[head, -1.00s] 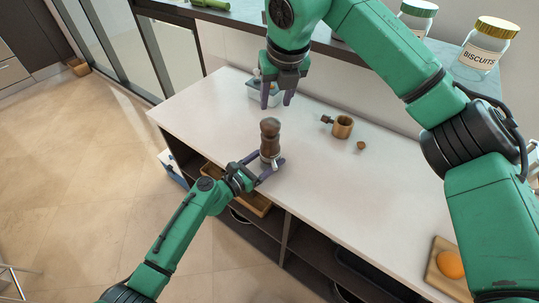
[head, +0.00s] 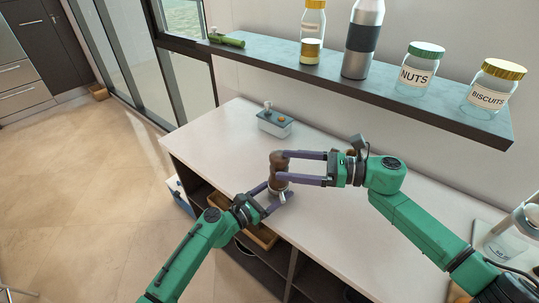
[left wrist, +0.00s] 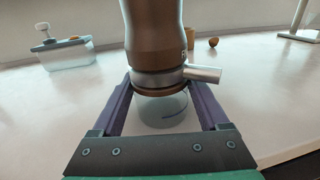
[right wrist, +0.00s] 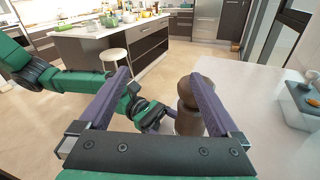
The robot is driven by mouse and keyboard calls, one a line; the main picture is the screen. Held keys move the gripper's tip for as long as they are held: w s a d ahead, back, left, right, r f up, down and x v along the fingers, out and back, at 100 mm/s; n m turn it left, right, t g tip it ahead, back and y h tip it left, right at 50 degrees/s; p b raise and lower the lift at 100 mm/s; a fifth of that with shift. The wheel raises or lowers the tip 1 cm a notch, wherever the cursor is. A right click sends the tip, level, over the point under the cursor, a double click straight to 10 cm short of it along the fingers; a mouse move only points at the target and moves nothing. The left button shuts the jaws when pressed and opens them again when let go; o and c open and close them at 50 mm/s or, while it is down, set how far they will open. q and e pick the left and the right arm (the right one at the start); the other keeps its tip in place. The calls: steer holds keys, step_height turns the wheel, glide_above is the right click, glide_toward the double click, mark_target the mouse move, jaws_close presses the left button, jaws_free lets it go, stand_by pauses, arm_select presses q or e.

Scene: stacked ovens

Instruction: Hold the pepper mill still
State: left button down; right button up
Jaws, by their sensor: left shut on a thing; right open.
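The pepper mill (head: 278,171) stands upright near the front edge of the counter, brown with a clear lower part and a short metal spout. It fills the middle of the left wrist view (left wrist: 153,40). My left gripper (head: 278,200) is shut on its lower part, with one finger on each side. My right gripper (head: 275,166) is open and level at the mill's upper part, coming from the right. In the right wrist view the mill's top (right wrist: 195,95) shows between the fingers, closer to the right finger. I cannot tell whether that finger touches it.
A small container with a pump (head: 274,122) stands at the counter's back left. A dark shelf (head: 350,88) above holds jars (head: 420,68), a steel bottle (head: 362,40) and a green item (head: 227,40). The counter's left part (head: 215,150) is clear.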

steer(key=w+d+f+m+t, duration=0.1)
steer(key=w+d+f+t, duration=0.1)
steer(key=d+f+t, duration=0.25)
steer(key=x, duration=1.1)
steer(key=shift+w+r, duration=0.15)
steer(key=shift+w, duration=0.2)
steer(key=shift+g, duration=0.25)
steer(key=c, duration=1.4)
steer(key=shift+o, duration=0.2)
steer(key=shift+h, duration=0.3)
steer(key=shift+a+m+t, duration=0.1)
steer(key=shift+m+t, duration=0.3)
steer(key=shift+m, duration=0.1)
